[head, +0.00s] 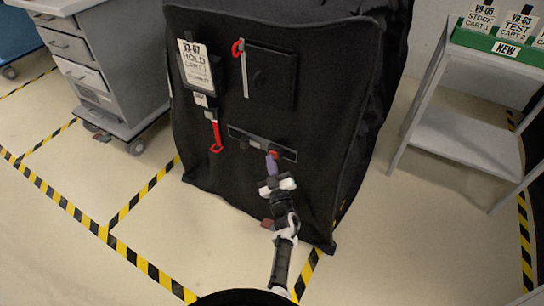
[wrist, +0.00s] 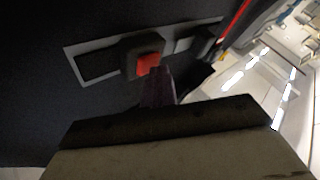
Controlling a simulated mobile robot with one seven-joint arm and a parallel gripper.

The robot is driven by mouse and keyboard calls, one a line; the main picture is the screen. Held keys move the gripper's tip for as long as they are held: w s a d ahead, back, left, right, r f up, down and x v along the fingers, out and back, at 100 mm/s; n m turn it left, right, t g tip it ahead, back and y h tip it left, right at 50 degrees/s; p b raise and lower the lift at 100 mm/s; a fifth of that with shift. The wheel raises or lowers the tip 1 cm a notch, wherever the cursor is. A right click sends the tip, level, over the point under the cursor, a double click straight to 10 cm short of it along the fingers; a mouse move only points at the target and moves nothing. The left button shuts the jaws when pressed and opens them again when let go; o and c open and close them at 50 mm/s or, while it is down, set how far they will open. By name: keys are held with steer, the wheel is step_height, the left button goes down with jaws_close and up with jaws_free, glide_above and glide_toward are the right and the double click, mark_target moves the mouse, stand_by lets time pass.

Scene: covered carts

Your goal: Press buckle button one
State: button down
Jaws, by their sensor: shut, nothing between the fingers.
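The buckle (wrist: 130,62) is a dark block with a red button (wrist: 148,63), set on a grey strip on the black cover. In the head view the red button (head: 273,154) shows just above my fingertips, on the dark strap (head: 245,138) low on the cover's front. My gripper (head: 271,166) is shut and empty, its purplish fingers pointing up at the buckle. In the wrist view my gripper (wrist: 158,82) has its tips at the lower edge of the red button. I cannot tell whether they touch it.
The black cover (head: 330,100) drapes a tall cart. It bears a HOLD tag (head: 196,65), a red hook (head: 216,135) and a dark panel (head: 271,75). A grey drawer cart (head: 110,60) stands left, a shelf cart (head: 460,140) right.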

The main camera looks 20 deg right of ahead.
steer(key=shift+s+a, duration=0.6)
steer(key=shift+s, duration=0.1)
steer(key=shift+s+a+p, duration=0.6)
steer(key=shift+s+a, duration=1.15)
